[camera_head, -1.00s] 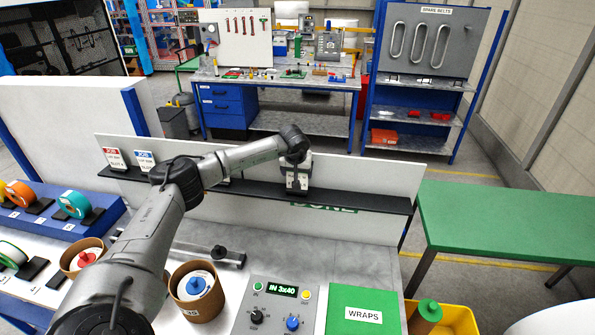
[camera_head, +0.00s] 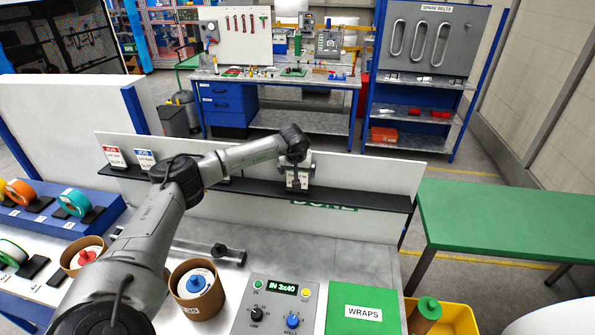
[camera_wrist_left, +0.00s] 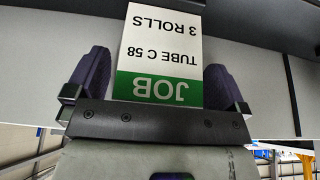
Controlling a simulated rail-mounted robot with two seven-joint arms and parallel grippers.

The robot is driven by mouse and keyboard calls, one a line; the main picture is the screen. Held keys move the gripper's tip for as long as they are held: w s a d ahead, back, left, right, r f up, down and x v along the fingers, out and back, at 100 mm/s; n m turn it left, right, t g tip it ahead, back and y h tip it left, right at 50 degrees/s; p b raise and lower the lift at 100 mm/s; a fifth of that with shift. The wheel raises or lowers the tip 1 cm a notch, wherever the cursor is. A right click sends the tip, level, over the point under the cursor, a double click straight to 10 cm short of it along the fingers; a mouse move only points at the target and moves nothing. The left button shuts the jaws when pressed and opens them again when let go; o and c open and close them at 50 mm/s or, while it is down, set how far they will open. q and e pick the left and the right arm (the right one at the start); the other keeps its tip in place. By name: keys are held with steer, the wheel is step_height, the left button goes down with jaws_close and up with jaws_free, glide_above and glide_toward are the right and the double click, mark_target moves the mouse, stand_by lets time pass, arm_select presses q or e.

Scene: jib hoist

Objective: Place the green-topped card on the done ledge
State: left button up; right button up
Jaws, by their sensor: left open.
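The green-topped card (camera_wrist_left: 158,50) shows upside down in the left wrist view, with "JOB", "TUBE C 58" and "3 ROLLS" on it. In the head view the card (camera_head: 297,181) stands roughly upright at the black ledge (camera_head: 355,198), above the partly hidden green "DONE" lettering (camera_head: 325,206). My left gripper (camera_wrist_left: 158,70) is open, with one finger on each side of the card and a gap at each side. The gripper also shows at the card's top in the head view (camera_head: 298,166). My right gripper is not in view.
A red-topped card (camera_head: 115,157) and a blue-topped card (camera_head: 144,159) stand at the ledge's left. The ledge right of my gripper is clear. A control box (camera_head: 272,308), a green WRAPS panel (camera_head: 362,308) and a yellow bin (camera_head: 455,320) lie nearer.

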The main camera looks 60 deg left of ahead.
arm_select(q)
steer(key=b+v, duration=0.2)
steer(key=v, duration=1)
steer(key=w+d+f+n+t+h, duration=0.15)
steer(key=w+d+f+h, duration=0.35)
steer(key=d, duration=0.8)
steer(key=w+d+f+t+h, duration=0.3)
steer(key=w+d+f+h, duration=0.15)
steer(key=d, duration=0.85)
steer(key=s+d+n+t+h, duration=0.3)
steer(key=d+n+t+h, duration=0.45)
steer(key=d+n, duration=1)
steer(key=s+a+f+n+y, duration=0.1)
steer(key=s+f+n+y, duration=0.6)
steer(key=n, duration=0.8)
steer(key=s+a+f+n+y, duration=0.1)
steer(key=s+f+n+y, duration=0.6)
steer(key=n, duration=0.8)
steer(key=s+d+f+n+g, duration=0.2)
steer(key=s+f+n+g, duration=0.2)
steer(key=s, duration=0.4)
steer(key=s+d+f+n+g, duration=0.2)
steer(key=s+n+g, duration=0.4)
steer(key=s, duration=0.3)
steer(key=shift+s+f+g+h, duration=0.3)
steer(key=shift+f+g+h, duration=0.15)
steer(key=shift+f, duration=0.4)
steer(key=shift+d+p, duration=0.1)
steer(key=shift+p, duration=0.2)
